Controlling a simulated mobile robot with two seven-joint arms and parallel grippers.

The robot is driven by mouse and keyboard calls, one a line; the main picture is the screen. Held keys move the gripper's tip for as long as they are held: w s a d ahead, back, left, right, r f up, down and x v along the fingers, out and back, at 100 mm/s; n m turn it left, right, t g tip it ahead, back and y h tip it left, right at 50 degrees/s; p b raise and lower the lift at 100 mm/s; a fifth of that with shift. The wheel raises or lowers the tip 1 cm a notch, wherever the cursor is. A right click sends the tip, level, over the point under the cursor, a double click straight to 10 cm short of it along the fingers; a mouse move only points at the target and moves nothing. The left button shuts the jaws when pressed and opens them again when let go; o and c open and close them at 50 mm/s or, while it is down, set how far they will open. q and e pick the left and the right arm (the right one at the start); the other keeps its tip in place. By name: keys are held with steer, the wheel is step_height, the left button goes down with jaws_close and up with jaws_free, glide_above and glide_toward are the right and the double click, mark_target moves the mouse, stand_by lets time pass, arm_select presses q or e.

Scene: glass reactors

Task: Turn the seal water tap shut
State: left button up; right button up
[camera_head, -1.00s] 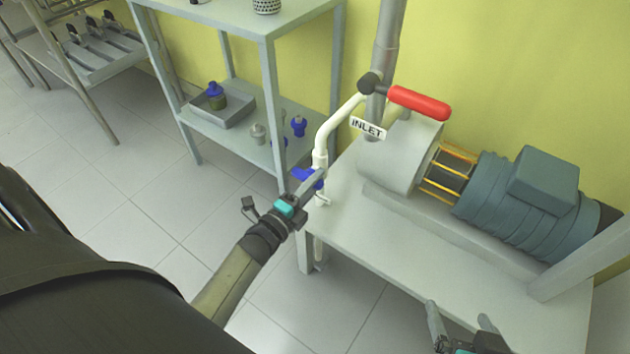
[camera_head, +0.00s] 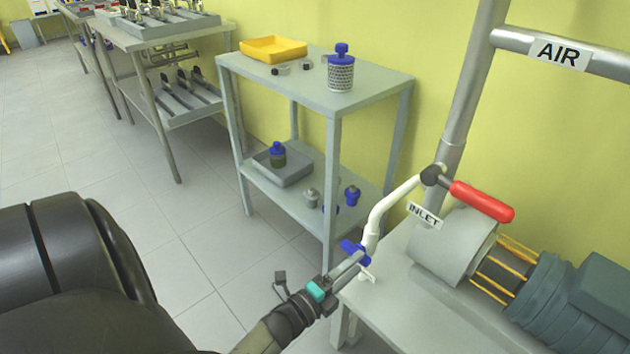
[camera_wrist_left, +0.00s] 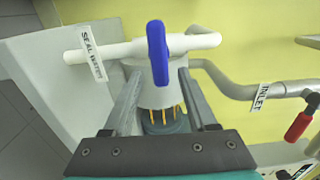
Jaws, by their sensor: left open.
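The seal water tap has a blue handle (camera_head: 352,249) on a thin white pipe (camera_head: 378,222) at the near corner of the pump table. In the left wrist view the handle (camera_wrist_left: 157,50) lies crosswise to the white pipe (camera_wrist_left: 110,50), beside a label (camera_wrist_left: 92,55) reading SEAL WATER. My left gripper (camera_head: 358,263) is at the tap. Its two fingers (camera_wrist_left: 159,75) are open, one on each side of the handle's lower end in the picture; I cannot tell whether they touch it. My right gripper is out of view.
A red-handled valve (camera_head: 482,201) by the INLET label (camera_head: 425,215) sits above the grey pump (camera_head: 455,250). A grey shelf (camera_head: 310,95) stands behind with a yellow tray (camera_head: 273,49) and blue-capped bottles. Open floor (camera_head: 150,225) lies left of the tap.

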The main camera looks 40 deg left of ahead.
arm_select(q)
steer(key=s+p, duration=0.2)
steer(key=s, duration=0.9)
steer(key=shift+s+a+p, duration=0.35)
steer(key=shift+s+a, duration=0.05)
steer(key=shift+a, duration=0.05)
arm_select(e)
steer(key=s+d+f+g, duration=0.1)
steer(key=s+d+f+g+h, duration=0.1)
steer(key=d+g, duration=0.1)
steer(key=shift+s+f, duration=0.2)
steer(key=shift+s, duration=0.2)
